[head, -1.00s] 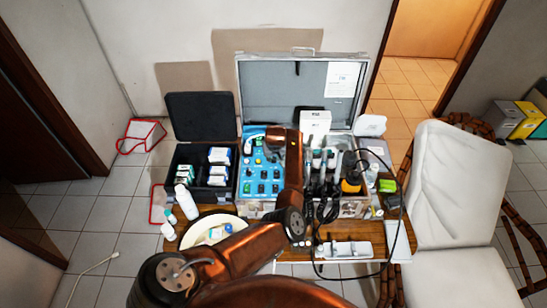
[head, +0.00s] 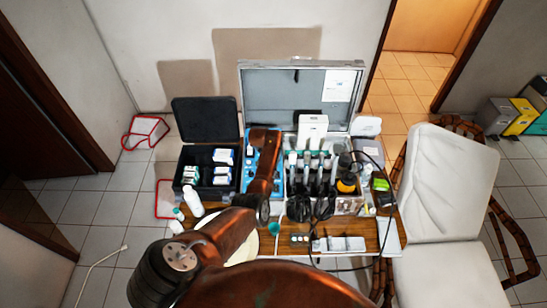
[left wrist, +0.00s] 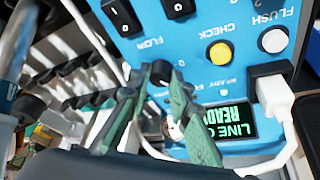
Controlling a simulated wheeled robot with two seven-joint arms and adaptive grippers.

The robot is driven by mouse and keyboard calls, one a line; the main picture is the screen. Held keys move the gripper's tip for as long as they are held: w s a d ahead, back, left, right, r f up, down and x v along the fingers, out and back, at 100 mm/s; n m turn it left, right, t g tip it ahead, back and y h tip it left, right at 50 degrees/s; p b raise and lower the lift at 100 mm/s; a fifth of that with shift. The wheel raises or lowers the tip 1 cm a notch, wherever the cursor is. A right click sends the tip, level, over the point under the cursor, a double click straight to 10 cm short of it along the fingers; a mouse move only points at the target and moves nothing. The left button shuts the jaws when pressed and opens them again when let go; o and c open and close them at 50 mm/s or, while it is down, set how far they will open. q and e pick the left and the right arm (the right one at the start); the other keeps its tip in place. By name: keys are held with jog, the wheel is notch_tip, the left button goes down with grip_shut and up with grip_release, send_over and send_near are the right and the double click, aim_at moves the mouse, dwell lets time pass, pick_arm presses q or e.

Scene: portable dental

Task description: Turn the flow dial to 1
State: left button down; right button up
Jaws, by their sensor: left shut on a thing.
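The flow dial is a small black knob (left wrist: 160,71) beside the upside-down FLOW label on the blue control panel (left wrist: 205,75) in the left wrist view. My left gripper (left wrist: 160,84) has its green fingertips on either side of the knob, closed on it. The dial's pointer and setting cannot be read. My left arm covers much of the panel and hides the dial and fingertips there. My right gripper is not in view.
In the left wrist view, the yellow CHECK button (left wrist: 219,53), several black rocker switches, a lit green display (left wrist: 226,124) and a white plug (left wrist: 271,92) surround the dial. Handpieces and cables lie right of the panel. A black case (head: 205,120) and white bottle (head: 192,200) stand left.

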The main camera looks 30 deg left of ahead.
pick_arm(q)
jog(key=shift+m+h, duration=0.3)
jog(key=shift+m, duration=0.7)
jog(key=c, duration=1.8)
grip_release()
jog(key=shift+o, duration=0.2)
jog(key=shift+a+r, duration=0.15)
jog(key=shift+r, duration=0.4)
jog(key=v, duration=1.1)
jog(key=shift+s+f, duration=0.1)
